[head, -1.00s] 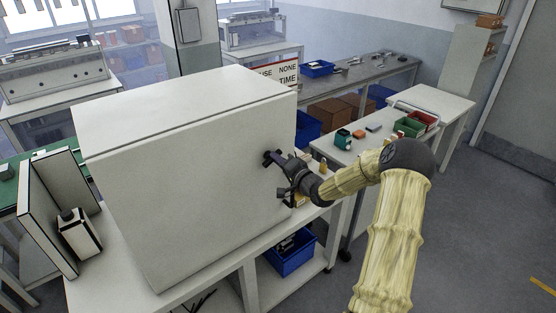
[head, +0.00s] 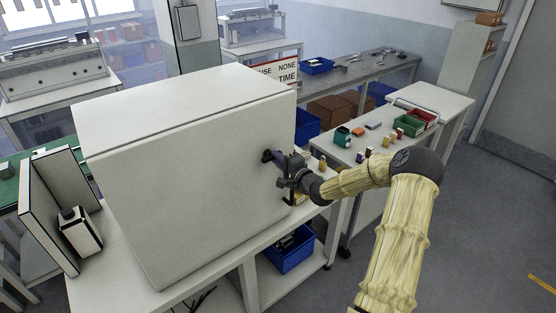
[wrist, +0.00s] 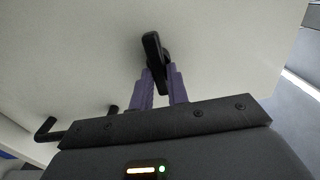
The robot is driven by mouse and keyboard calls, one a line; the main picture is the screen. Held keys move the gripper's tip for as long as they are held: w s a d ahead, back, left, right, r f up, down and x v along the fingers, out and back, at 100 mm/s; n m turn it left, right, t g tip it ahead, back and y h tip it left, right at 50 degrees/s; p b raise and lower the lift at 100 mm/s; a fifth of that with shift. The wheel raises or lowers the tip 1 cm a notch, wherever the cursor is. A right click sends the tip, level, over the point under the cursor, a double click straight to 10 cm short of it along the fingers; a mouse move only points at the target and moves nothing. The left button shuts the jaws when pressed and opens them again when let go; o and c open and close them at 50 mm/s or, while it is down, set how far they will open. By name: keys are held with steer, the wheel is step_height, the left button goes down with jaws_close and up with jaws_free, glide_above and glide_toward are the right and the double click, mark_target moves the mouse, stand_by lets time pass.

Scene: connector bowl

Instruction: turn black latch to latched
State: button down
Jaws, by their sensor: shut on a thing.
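The black latch (head: 267,156) is on the right part of the white cabinet's (head: 190,180) front door. In the wrist view the black latch (wrist: 152,46) is a short rounded bar standing out from the pale door, tilted a little from upright. My gripper (head: 279,160) is at the latch, coming from the right. In the wrist view the purple fingers of my gripper (wrist: 162,80) are closed on the latch's near part, one on each side. The fingers hide that part, and the latch's pivot is not clear.
A black door handle (wrist: 47,128) shows at lower left in the wrist view, close beside my gripper. A white box (head: 80,230) and an upright panel stand left of the cabinet. A side table with a green bin (head: 408,126) and small parts lies beyond my arm.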

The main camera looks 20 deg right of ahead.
steer(key=shift+d, duration=0.1)
steer(key=c, duration=1.4)
jaws_free()
steer(key=shift+o, duration=0.2)
steer(key=shift+s, duration=0.1)
steer(key=b+v, duration=0.5)
steer(key=v, duration=1.2)
steer(key=shift+d+f, duration=0.1)
